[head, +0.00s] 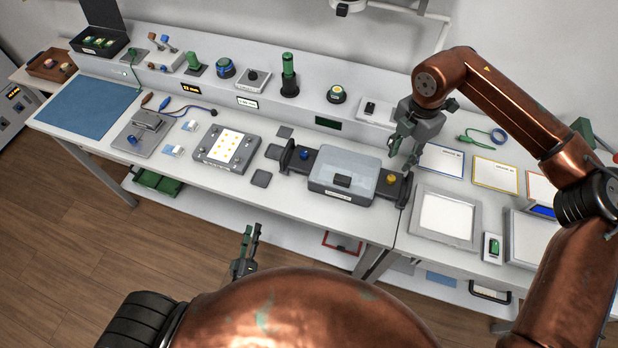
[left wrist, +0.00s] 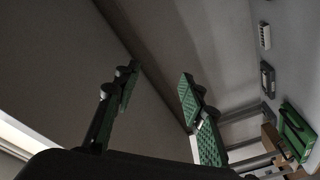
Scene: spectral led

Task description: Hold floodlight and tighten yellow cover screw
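The floodlight (head: 341,172) sits on the bench, a grey box with a translucent lid and black end brackets. A yellow cover screw (head: 391,180) is on its right end plate, and a blue one (head: 304,154) is on its left. My right gripper (head: 404,158) points down above and just behind the yellow screw, its fingers apart and empty; it appears not to touch the floodlight. My left gripper (head: 252,230) hangs in front of the bench's front edge, away from the floodlight. The left wrist view shows its green-padded fingers (left wrist: 157,95) apart with nothing between them.
A panel with yellow dots (head: 228,147) lies left of the floodlight, near small dark pads (head: 262,178). A framed white panel (head: 446,218) lies to the right. Green and black devices line the raised back shelf (head: 310,100). A blue mat (head: 88,106) lies far left.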

